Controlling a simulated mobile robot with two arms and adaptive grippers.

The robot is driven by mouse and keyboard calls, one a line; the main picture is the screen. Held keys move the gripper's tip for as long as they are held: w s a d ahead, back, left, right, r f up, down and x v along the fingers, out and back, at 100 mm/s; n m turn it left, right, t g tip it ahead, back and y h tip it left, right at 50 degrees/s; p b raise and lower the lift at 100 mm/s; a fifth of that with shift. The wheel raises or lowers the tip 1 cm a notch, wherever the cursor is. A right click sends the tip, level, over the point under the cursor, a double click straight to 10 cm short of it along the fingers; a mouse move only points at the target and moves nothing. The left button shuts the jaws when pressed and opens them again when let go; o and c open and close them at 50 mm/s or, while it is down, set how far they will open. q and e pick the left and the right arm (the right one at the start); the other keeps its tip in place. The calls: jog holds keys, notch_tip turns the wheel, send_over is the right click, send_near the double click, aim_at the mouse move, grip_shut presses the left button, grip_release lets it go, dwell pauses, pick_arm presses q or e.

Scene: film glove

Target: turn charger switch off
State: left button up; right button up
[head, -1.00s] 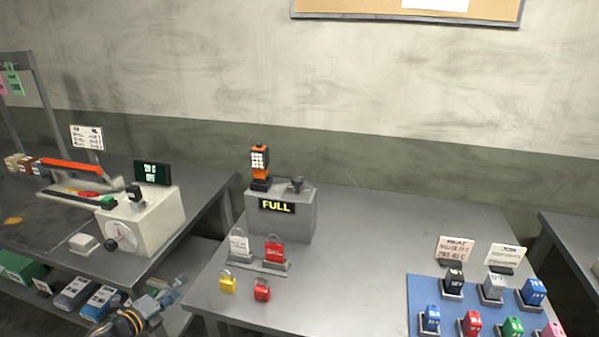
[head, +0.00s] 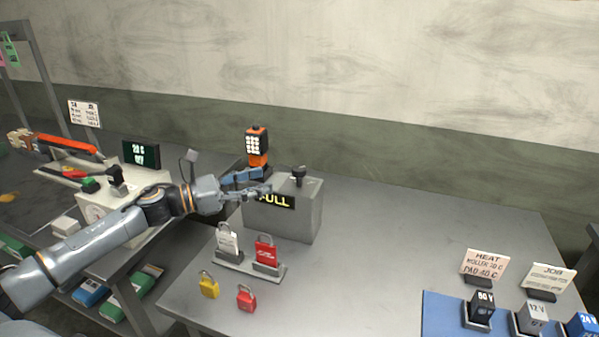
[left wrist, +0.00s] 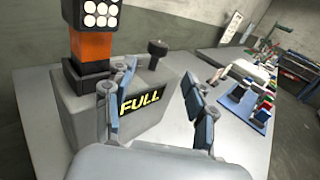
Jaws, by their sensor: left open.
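An orange and black battery (head: 257,146) with a white dotted face stands upright on top at the left. My left gripper (head: 266,183) is open in front of the charger, partly covering the display. In the left wrist view its fingers (left wrist: 165,100) are apart with nothing between them. My right gripper is out of view.
Two padlocks, one white (head: 228,240) and one red (head: 265,250), stand on a small rack before the charger. Yellow (head: 209,285) and red (head: 246,298) padlocks lie nearer. A blue mat (head: 440,312) with voltage blocks is at right. The tabletop between is clear.

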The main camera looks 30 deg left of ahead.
aim_at(296, 168)
pick_arm(q)
jog(key=x, duration=0.6)
jog(key=shift+w+a+p, duration=0.1)
jog(key=shift+w+p, duration=0.15)
jog(key=shift+p, duration=0.05)
jog(key=p+x, duration=0.1)
jog(key=x, duration=0.1)
jog(key=shift+w, duration=0.3)
jog(key=shift+w+d, duration=0.45)
jog(key=shift+w, duration=0.05)
jog(key=shift+w+d+f, duration=0.15)
jog(key=shift+w+d, duration=0.1)
jog(key=shift+w, duration=0.05)
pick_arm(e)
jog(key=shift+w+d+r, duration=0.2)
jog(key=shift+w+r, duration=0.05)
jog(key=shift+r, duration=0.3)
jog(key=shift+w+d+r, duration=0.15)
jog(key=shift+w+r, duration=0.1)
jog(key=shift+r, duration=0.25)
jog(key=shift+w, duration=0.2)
pick_arm(q)
jog(key=shift+c, duration=0.8)
jog(key=shift+p, duration=0.3)
grip_shut()
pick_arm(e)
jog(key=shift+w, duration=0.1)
